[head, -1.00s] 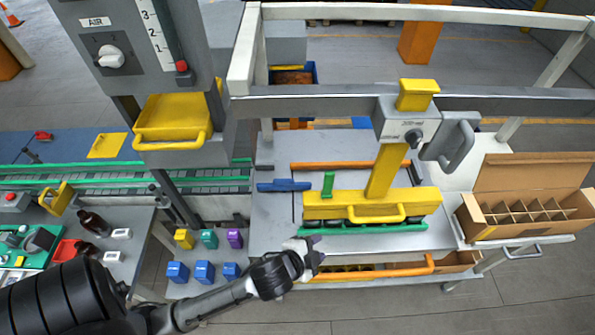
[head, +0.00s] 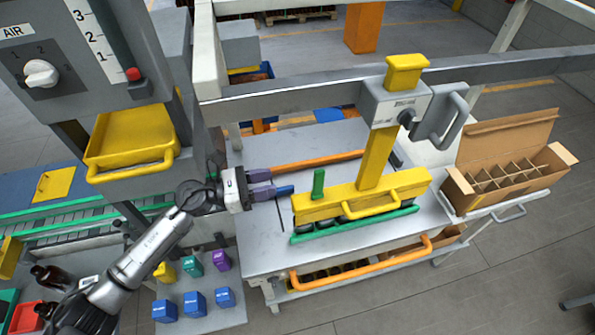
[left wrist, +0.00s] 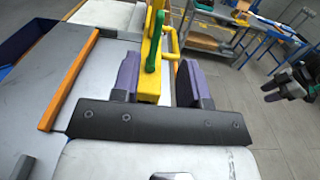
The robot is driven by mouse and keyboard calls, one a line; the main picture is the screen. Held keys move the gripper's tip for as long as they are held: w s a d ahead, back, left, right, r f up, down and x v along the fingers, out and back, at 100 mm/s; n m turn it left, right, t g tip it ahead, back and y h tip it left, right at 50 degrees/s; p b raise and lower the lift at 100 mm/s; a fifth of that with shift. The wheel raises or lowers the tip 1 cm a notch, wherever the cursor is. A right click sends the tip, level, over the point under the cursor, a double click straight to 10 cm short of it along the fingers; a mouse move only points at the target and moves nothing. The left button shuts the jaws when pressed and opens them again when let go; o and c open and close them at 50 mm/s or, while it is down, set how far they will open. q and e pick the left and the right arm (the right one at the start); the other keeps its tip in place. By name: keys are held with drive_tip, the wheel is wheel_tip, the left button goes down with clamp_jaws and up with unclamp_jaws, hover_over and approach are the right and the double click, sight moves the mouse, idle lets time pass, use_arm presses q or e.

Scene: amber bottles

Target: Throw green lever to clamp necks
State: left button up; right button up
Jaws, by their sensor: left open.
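The green lever (head: 318,184) stands upright at the left end of the yellow clamp bar (head: 350,199), above a row of dark bottle tops. A green strip (head: 355,224) runs along the bar's front. My left gripper (head: 272,184) is open and empty, left of the lever and apart from it, its purple fingers pointing toward it. In the left wrist view the green lever (left wrist: 154,50) and the bar's yellow end (left wrist: 150,85) show between the two fingers (left wrist: 158,72).
A yellow post (head: 376,155) rises from the bar to a grey rail (head: 300,94). An orange rail (head: 320,161) lies behind the gripper, another (head: 360,264) along the table's front. An open divided carton (head: 508,170) stands at right. Blue blocks (head: 195,303) sit at lower left.

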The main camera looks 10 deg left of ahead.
sight(320, 170)
use_arm(q)
drive_tip(key=p+x, duration=0.4)
drive_tip(key=x, duration=0.8)
drive_tip(key=shift+p, duration=0.35)
drive_tip(key=shift+x, duration=0.8)
drive_tip(key=shift+f, duration=0.1)
drive_tip(key=c, duration=0.6)
clamp_jaws()
